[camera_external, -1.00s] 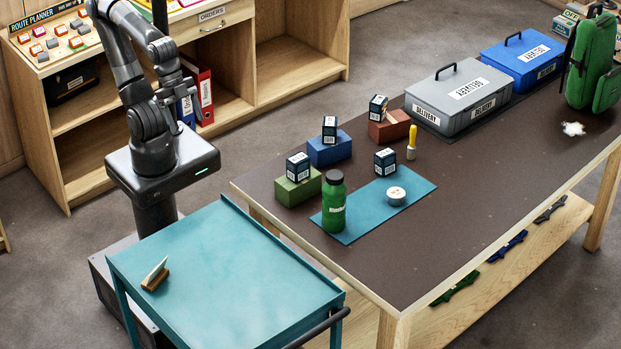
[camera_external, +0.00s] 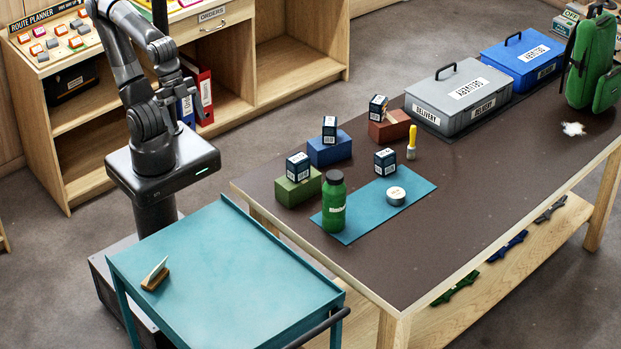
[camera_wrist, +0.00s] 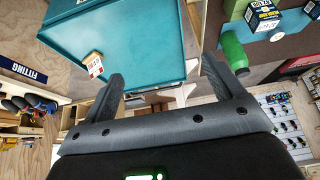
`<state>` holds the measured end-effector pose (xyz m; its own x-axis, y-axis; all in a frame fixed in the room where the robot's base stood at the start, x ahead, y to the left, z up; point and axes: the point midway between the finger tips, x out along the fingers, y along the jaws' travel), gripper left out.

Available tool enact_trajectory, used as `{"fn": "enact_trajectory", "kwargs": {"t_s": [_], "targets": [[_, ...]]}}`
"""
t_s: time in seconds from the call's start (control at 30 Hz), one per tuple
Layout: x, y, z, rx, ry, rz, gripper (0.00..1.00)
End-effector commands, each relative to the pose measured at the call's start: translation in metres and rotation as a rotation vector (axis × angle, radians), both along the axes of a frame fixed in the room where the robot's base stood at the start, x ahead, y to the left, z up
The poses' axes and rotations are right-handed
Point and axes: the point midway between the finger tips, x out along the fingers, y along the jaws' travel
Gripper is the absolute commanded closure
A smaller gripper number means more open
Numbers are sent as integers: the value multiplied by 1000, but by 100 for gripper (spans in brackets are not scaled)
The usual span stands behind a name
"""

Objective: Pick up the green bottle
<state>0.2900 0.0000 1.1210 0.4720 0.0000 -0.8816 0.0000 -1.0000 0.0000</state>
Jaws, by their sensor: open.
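The green bottle (camera_external: 334,207) with a dark cap stands upright on the teal mat (camera_external: 407,197), near the left end of the brown-topped table. In the wrist view the bottle (camera_wrist: 234,52) shows at the right, just beyond the right finger. My gripper (camera_external: 192,94) is high above my base, left of the table and well apart from the bottle. In the wrist view my gripper (camera_wrist: 162,80) has its two fingers spread wide with nothing between them.
A green block (camera_external: 297,188) bearing a small dark box stands close behind the bottle. A white-and-grey round tin (camera_external: 396,196) and another small box (camera_external: 385,162) are on the mat. A teal cart (camera_external: 230,275) stands before my base. Grey and blue delivery boxes (camera_external: 458,95) are farther back.

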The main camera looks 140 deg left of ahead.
Motion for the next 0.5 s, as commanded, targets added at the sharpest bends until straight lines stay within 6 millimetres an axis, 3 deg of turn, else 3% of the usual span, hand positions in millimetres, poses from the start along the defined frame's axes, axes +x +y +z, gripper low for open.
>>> {"fn": "enact_trajectory", "kwargs": {"t_s": [0.27, 0.37, 0.5], "targets": [[3, 1, 1, -1, 1, 4, 14], [15, 5, 5, -4, 8, 23, 14], [49, 18, 14, -14, 19, 72, 14]]}}
